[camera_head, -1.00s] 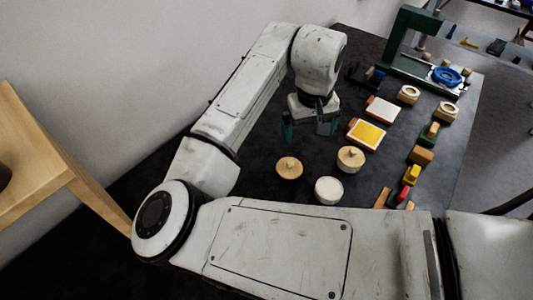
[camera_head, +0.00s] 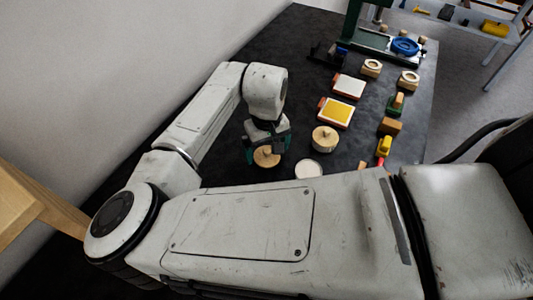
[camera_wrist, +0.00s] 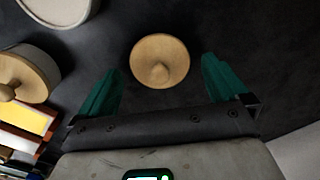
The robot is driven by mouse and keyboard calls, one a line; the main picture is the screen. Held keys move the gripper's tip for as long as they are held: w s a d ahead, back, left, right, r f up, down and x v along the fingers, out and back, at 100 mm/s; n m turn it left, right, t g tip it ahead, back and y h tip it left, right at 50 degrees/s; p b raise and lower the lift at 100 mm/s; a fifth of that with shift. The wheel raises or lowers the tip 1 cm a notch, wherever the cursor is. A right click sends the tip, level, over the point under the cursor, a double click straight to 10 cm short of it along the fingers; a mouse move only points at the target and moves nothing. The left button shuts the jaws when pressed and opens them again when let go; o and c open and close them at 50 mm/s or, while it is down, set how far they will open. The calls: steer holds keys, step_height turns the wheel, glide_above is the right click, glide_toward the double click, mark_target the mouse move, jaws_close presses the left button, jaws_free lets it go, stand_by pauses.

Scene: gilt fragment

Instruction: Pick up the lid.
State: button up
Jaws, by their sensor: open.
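A round wooden lid with a small knob (camera_head: 266,157) lies on the dark table in the head view. In the wrist view the lid (camera_wrist: 160,61) sits between and a little beyond the two green fingers, with its knob facing the camera. My gripper (camera_head: 266,149) is open above the lid in the head view; its fingers (camera_wrist: 161,80) stand on either side and hold nothing. A second wooden lid with a knob (camera_head: 325,134) sits on a pale round container, to the right. An open-looking white round container (camera_head: 308,168) stands nearer, partly hidden by my arm.
Red-edged trays, one with a yellow face (camera_head: 336,113) and one white (camera_head: 349,86), lie beyond. Wooden blocks with rings (camera_head: 371,68) and small coloured pieces (camera_head: 384,146) line the right side. A green frame (camera_head: 351,24) stands at the back. Table left of the lid looks clear.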

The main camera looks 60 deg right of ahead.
steer(key=shift+f, duration=0.7)
steer(key=shift+c, duration=0.4)
steer(key=c, duration=0.9)
steer(key=shift+r, duration=0.15)
steer(key=shift+c, duration=0.2)
